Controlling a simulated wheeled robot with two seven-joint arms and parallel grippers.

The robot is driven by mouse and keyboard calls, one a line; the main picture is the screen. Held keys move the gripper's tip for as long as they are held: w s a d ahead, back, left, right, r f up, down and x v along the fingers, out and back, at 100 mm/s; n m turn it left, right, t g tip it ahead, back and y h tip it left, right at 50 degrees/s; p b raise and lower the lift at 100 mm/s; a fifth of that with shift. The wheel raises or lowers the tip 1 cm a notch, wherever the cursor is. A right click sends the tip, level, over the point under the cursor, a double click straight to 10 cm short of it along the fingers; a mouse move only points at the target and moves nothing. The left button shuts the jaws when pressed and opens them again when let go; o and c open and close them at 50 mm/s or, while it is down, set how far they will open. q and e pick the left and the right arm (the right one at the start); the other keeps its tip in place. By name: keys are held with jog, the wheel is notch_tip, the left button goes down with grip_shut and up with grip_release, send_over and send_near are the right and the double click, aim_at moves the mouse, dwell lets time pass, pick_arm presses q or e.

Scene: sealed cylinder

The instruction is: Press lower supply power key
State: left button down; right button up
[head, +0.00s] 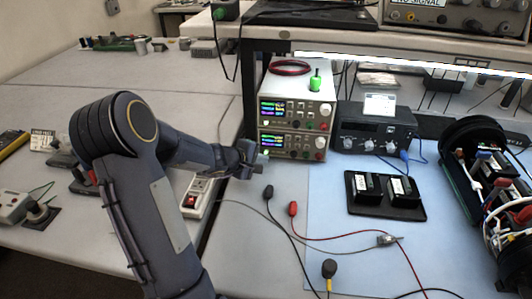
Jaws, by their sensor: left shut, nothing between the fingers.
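Two grey bench power supplies are stacked under the shelf. The lower supply (306,145) has a lit display with coloured readouts, knobs on the right and coloured terminals. The upper supply (312,108) sits on it and its display is also lit. My left gripper (262,157) is shut and empty. Its tips are at the lower left corner of the lower supply's front. The power key cannot be made out there; the gripper covers that corner. I cannot tell whether the tips touch the panel. My right gripper is not in view.
Black and red probe leads cross the blue mat (330,220). A dark instrument (375,128) stands right of the supplies, with a black tray (385,208) in front. A wired cylindrical assembly (478,150) is at far right.

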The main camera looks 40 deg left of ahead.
pick_arm(q)
jog(key=shift+w, duration=0.15)
dwell(0.4)
jog(key=shift+w+a, duration=0.2)
jog(key=shift+w, duration=0.05)
jog(key=shift+w+a, duration=0.15)
jog(key=shift+w, duration=0.15)
dwell(0.6)
dwell(0.4)
jog(key=shift+s+f+b, duration=0.1)
jog(key=shift+s+b, duration=0.2)
jog(key=shift+b, duration=0.25)
jog(key=shift+s+d, duration=0.35)
jog(key=shift+s, duration=0.05)
jog(key=shift+b, duration=0.35)
